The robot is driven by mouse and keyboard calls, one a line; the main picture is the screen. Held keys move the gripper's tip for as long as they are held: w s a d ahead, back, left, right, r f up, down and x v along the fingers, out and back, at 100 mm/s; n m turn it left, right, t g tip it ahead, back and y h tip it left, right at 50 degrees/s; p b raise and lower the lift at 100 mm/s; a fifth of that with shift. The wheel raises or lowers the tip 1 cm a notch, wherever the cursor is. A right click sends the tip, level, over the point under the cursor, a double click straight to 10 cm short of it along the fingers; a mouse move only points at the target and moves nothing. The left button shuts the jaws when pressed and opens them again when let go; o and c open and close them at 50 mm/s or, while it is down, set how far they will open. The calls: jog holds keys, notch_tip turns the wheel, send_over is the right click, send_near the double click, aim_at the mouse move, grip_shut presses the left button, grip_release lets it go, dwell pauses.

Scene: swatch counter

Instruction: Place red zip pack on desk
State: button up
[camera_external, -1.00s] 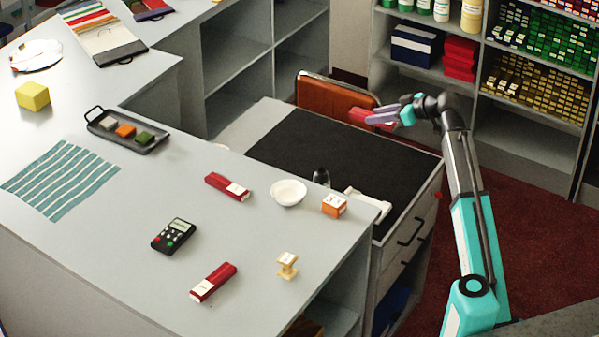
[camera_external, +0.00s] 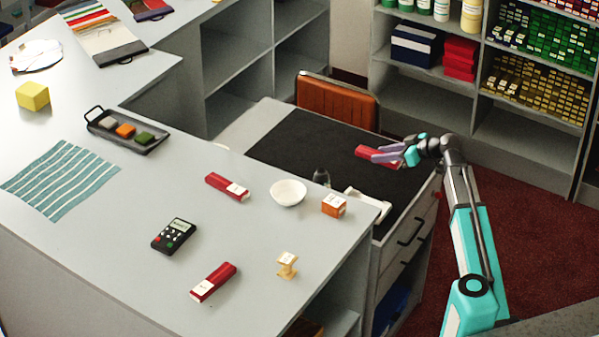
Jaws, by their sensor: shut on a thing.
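A red zip pack (camera_external: 366,152) is in my gripper (camera_external: 384,154), over the right rear part of the desk's black top (camera_external: 300,151). My gripper's purple fingers are shut on the pack's right part, and its left end sticks out. The pack lies low, at or just above the black surface; I cannot tell whether it touches. Two similar red and white packs lie on the grey counter, one near the bowl (camera_external: 227,187) and one near the front (camera_external: 213,282).
An orange chair (camera_external: 337,102) stands behind the desk. A dark bottle (camera_external: 321,178) and a white object (camera_external: 368,204) are at the desk's front. The grey counter holds a white bowl (camera_external: 288,193), an orange box (camera_external: 334,205) and a calculator (camera_external: 174,236). The desk's middle is clear.

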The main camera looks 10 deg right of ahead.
notch_tip(320, 180, down, 11)
jog(key=shift+f, duration=0.15)
dwell(0.4)
jog(key=p, duration=0.2)
send_over(362, 173)
jog(key=shift+s+f, duration=0.45)
jog(key=shift+f, duration=0.25)
dwell(0.4)
jog(key=shift+w, duration=0.55)
jog(key=shift+s+f, duration=0.15)
jog(key=shift+f, duration=1.65)
jog(key=shift+f, duration=0.2)
jog(key=o, duration=1.1)
jog(key=shift+c, duration=0.2)
